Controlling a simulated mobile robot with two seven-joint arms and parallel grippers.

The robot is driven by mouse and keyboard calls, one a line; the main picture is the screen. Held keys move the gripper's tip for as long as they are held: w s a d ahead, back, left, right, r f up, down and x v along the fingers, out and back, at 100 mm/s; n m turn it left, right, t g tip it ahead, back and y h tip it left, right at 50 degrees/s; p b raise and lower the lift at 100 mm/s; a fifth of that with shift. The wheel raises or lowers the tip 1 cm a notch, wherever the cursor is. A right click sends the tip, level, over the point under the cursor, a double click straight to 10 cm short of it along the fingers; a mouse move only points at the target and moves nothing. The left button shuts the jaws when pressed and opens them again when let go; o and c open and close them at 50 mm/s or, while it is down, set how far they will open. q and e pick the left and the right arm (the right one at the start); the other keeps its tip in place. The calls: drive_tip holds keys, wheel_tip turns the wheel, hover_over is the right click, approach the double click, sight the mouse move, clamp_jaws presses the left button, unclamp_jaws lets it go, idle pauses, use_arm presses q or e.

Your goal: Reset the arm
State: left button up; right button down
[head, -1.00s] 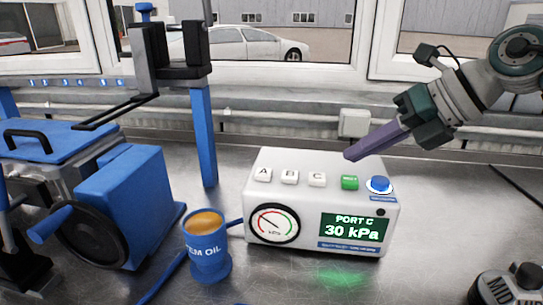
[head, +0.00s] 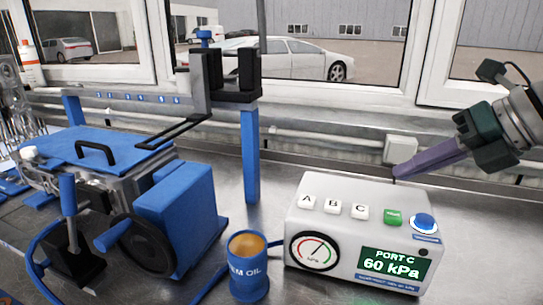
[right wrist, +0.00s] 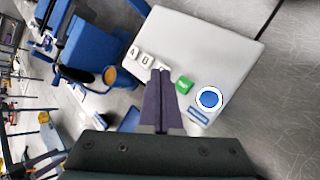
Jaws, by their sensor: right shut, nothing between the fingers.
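My right gripper (head: 397,176) is shut and empty, its purple fingers held at the back of the white tester box (head: 300,222), above the lettered and green buttons. In the right wrist view the shut fingers (right wrist: 160,75) show over the box (right wrist: 205,40), near the green button (right wrist: 184,84) and the blue round button (right wrist: 208,97). I cannot tell whether the fingertips touch the box. The box's screen (head: 393,265) reads PORT C, 60 kPa. My left gripper is not in view.
A blue cup of oil (head: 248,268) stands left of the box. A blue machine with a crank (head: 180,215) and a blue post stand further left. The windows (head: 300,50) and a ledge close off the back. The bench right of the box is clear.

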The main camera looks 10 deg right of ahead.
drive_tip(key=a+r+m+t+y, duration=0.4)
drive_tip(key=a+r+m+t, duration=0.5)
drive_tip(key=a+r+t, duration=0.15)
drive_tip(key=s+d+f+m+g+h, duration=0.35)
drive_tip(key=f+m+h, duration=0.2)
drive_tip(key=m, duration=0.45)
drive_tip(key=s+d+f+m+g+h, duration=0.2)
drive_tip(key=s+d+f+m+h, duration=0.25)
drive_tip(key=m+h, duration=0.4)
drive_tip(key=s+a+f+m+g+y+p, duration=0.1)
drive_tip(key=s+a+f+m+g+y, duration=0.25)
drive_tip(key=s, duration=0.55)
drive_tip(key=s+a+f+m+g+y+p, duration=0.1)
drive_tip(key=s+a+f+g+y+p, duration=0.1)
drive_tip(key=s+a+f+g, duration=0.5)
wheel_tip(320, 180, up, 39)
drive_tip(key=s+d+t+p, duration=0.1)
drive_tip(key=s+d+p, duration=0.1)
drive_tip(key=p, duration=3.3)
drive_tip(key=shift+d+p, duration=0.3)
drive_tip(key=shift+d, duration=0.05)
